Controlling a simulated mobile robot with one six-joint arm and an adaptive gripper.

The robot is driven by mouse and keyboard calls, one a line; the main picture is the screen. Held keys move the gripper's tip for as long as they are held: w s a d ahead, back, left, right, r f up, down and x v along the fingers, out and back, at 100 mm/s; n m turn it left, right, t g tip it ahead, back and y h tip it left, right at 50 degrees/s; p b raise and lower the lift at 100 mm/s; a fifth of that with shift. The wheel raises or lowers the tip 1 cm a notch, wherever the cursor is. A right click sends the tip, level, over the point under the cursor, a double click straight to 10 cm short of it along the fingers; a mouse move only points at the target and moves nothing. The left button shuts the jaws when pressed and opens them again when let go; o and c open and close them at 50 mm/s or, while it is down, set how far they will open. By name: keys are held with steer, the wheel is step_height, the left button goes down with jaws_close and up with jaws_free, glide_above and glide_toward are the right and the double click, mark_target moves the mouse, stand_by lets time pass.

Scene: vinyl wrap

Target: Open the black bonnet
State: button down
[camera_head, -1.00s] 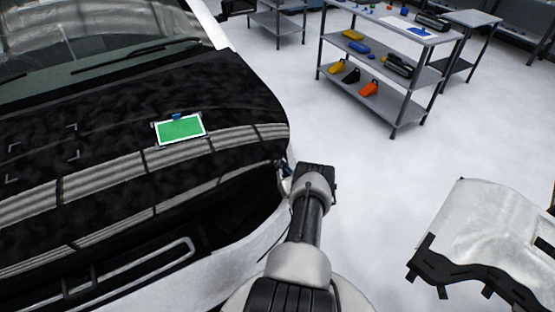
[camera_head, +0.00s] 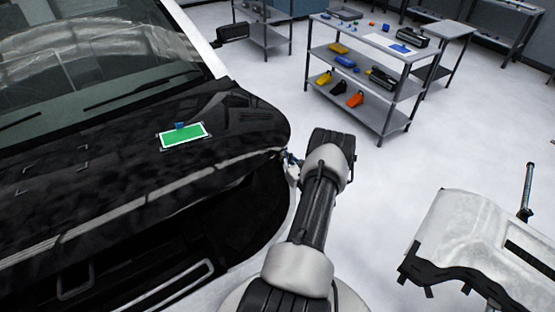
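The black bonnet (camera_head: 110,150) of the car fills the left side of the view. It is partly raised, with a dark gap (camera_head: 235,215) between its front edge and the car's front below. A green rectangle with a white border (camera_head: 184,135) lies on its top. My arm reaches up from the bottom centre to the bonnet's right front corner. My gripper (camera_head: 291,159) is mostly hidden behind my arm's wrist. Only a small part of it shows, at or very near the bonnet's edge; contact and the state of its fingers cannot be made out.
The windshield (camera_head: 90,60) is behind the bonnet. A grey shelf cart (camera_head: 375,85) with tools and bottles stands at the back right. A silver-white panel with black edging (camera_head: 470,240) is at the lower right. White floor (camera_head: 390,170) between them is clear.

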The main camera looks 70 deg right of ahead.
steer(key=w+d+r+g+y+p, duration=0.1)
steer(key=w+d+r+p, duration=0.2)
steer(key=r, duration=0.8)
steer(key=w+d+r+g+y+p, duration=0.1)
steer(key=w+d+r+p, duration=0.2)
steer(key=r, duration=0.9)
steer(key=w+d+r+g+p, duration=0.1)
steer(key=w+d+r+p, duration=0.3)
steer(key=w+r+p, duration=0.3)
steer(key=shift+w+r+g+y+p, duration=0.35)
steer(key=shift+r+p, duration=0.95)
steer(key=shift+r, duration=1.4)
steer(key=shift+f, duration=0.15)
